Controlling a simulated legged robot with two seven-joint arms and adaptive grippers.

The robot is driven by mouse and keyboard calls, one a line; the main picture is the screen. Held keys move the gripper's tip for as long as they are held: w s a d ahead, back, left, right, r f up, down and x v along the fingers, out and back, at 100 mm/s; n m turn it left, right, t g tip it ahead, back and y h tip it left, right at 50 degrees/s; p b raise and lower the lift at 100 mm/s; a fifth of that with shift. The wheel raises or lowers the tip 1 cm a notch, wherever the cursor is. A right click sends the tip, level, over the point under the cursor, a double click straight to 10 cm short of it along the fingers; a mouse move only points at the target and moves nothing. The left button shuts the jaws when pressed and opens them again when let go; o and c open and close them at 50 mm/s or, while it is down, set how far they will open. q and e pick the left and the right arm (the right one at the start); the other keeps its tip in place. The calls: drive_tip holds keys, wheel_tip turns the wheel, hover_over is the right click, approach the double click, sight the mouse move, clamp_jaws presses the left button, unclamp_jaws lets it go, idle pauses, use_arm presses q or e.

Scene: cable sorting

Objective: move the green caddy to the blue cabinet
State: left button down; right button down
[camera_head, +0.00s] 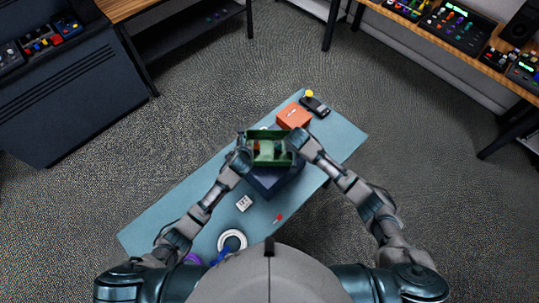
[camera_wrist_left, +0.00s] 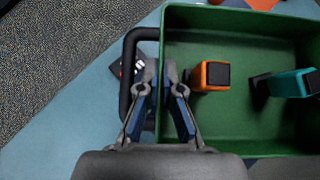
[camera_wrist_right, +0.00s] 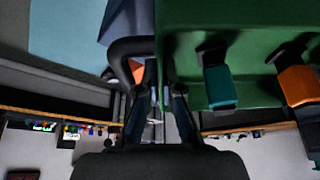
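The green caddy (camera_head: 270,147) is an open tray with black handles, at the middle of the blue-topped table (camera_head: 165,225). An orange-and-black piece (camera_wrist_left: 211,76) and a teal-and-black piece (camera_wrist_left: 293,83) stand in it. My left gripper (camera_wrist_left: 159,75) is closed in at its left end, with the side wall between the fingers, beside the handle. My right gripper (camera_wrist_right: 160,75) is closed in the same way at the other end. The caddy is over a dark blue box (camera_head: 275,182); contact with it is hidden. A dark blue cabinet (camera_head: 85,95) stands at the upper left.
An orange box (camera_head: 293,115) and a black device (camera_head: 317,107) lie beyond the caddy. A white cable coil (camera_head: 232,241) and a small white block (camera_head: 244,203) are on the near side. Colourful devices occupy the cabinet top. Carpet lies open between table and cabinet.

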use_arm(q)
drive_tip(key=shift+w+f, duration=0.15)
drive_tip(key=shift+f, duration=0.1)
use_arm(e)
drive_tip(key=shift+f, duration=0.45)
use_arm(q)
drive_tip(key=shift+d+f+b, duration=0.3)
drive_tip(key=shift+f+b, duration=0.2)
drive_tip(key=shift+b, duration=0.25)
use_arm(e)
drive_tip(key=shift+s+d+f, duration=0.1)
drive_tip(key=shift+d+f, duration=0.25)
drive_tip(key=shift+f, duration=0.15)
use_arm(q)
drive_tip(key=c, duration=1.5)
unclamp_jaws()
drive_tip(key=shift+d+r, duration=0.15)
drive_tip(key=shift+d, duration=0.05)
use_arm(e)
drive_tip(key=c, duration=1.5)
unclamp_jaws()
drive_tip(key=shift+d+r, duration=0.1)
drive_tip(key=shift+d, duration=0.15)
use_arm(q)
drive_tip(key=shift+o, duration=0.9)
drive_tip(key=shift+s+d, duration=0.2)
drive_tip(key=shift+d, duration=0.05)
use_arm(e)
drive_tip(key=shift+o, duration=0.9)
drive_tip(key=shift+d, duration=0.25)
